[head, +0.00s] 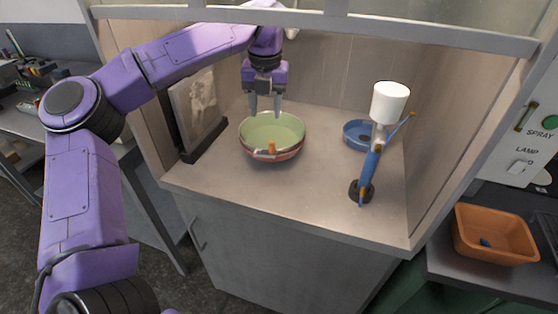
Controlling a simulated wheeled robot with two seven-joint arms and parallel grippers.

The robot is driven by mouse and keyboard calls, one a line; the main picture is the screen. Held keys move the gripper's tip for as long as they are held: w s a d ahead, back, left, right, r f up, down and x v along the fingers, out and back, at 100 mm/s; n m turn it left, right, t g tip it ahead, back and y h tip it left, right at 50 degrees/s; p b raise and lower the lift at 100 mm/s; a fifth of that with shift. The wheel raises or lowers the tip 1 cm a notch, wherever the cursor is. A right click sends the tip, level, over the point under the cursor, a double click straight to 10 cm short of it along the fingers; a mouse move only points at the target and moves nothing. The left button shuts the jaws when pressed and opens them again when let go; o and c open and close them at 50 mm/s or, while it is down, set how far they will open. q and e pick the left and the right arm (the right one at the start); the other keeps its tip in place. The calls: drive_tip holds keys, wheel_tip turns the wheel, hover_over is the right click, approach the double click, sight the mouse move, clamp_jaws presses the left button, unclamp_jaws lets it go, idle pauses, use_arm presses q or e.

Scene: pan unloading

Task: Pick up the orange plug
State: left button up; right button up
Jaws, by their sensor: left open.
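A small orange piece (271,147), which looks like the orange plug, shows at the near side of a green pan (285,128) with a reddish outer wall. A small blue bit shows beside it on the left; I cannot tell whether they touch. My left gripper (265,111) points down with its two fingers apart and empty, over the far part of the pan. The orange piece is nearer to me than the fingers. My right gripper is not in view.
The pan stands on a booth floor (215,178) with side walls and a front bar above. A spray gun with a white cup (390,102) stands at right, before a blue bowl (353,132). A framed panel (197,105) leans at left. An orange bin (494,234) is outside, right.

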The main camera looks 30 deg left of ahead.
sight(271, 142)
use_arm(q)
drive_tip(key=shift+n+g+h, duration=0.5)
drive_tip(key=shift+n+h, duration=0.1)
drive_tip(key=f, duration=0.3)
drive_tip(key=d+f+p, duration=0.1)
drive_tip(key=f, duration=0.2)
drive_tip(key=s+d+f, duration=0.1)
drive_tip(key=f, duration=0.2)
drive_tip(key=shift+f, duration=0.15)
drive_tip(key=shift+d, duration=0.1)
clamp_jaws()
